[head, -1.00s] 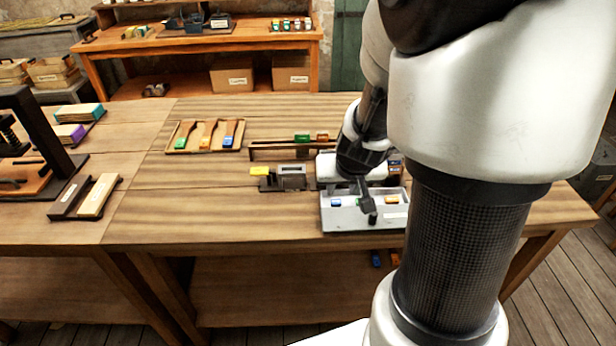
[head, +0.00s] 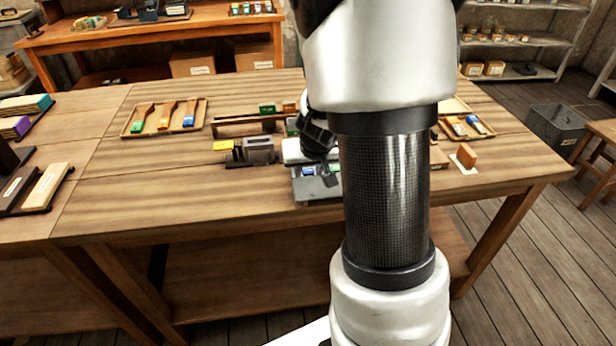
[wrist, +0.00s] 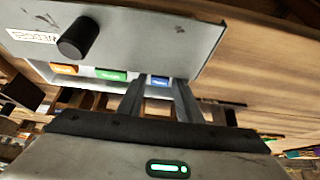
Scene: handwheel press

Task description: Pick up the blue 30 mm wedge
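In the head view the blue wedge (head: 308,171) shows in the holder (head: 313,191), close to my gripper (head: 328,176); my arm hides the holder's right part.
A grey block fixture with a yellow piece (head: 223,146) stands left of the holder. Behind it is a long wooden rail (head: 235,121). A tray with colored-handled tools (head: 163,118) lies back left. An orange block (head: 467,156) stands at right. The table's front left is clear.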

